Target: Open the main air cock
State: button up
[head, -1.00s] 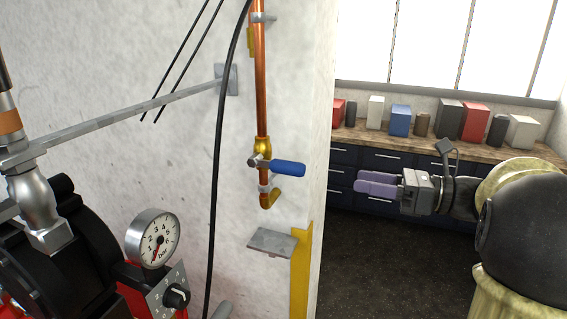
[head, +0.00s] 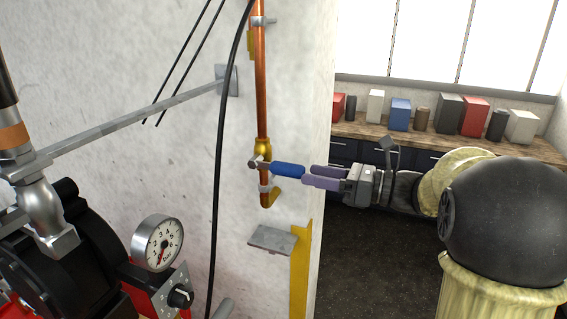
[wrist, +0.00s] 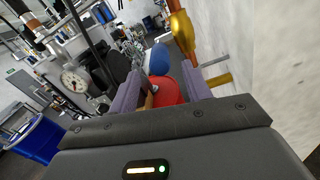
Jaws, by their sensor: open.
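The main air cock (head: 262,162) is a brass valve on a vertical copper pipe, with a blue lever handle (head: 288,170). The handle points right, across the pipe, and tilts slightly down. My gripper (head: 307,174) has purple fingers and is open at the handle's right end. In the head view the fingertips meet or overlap the handle's tip; contact cannot be told. In the wrist view the rounded blue handle end (wrist: 158,58) shows between the fingers (wrist: 160,68), just ahead of them.
A grey bracket plate (head: 273,238) and yellow post (head: 301,270) stand below the cock. A black hose (head: 215,180) hangs left of the pipe. A pressure gauge (head: 157,243) is at lower left. A workbench (head: 350,129) with boxes stands behind my arm.

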aim_at(283, 169)
jog(key=p+x, duration=0.2)
jog(key=x, duration=0.6)
jog(key=shift+c, duration=0.4)
grip_shut()
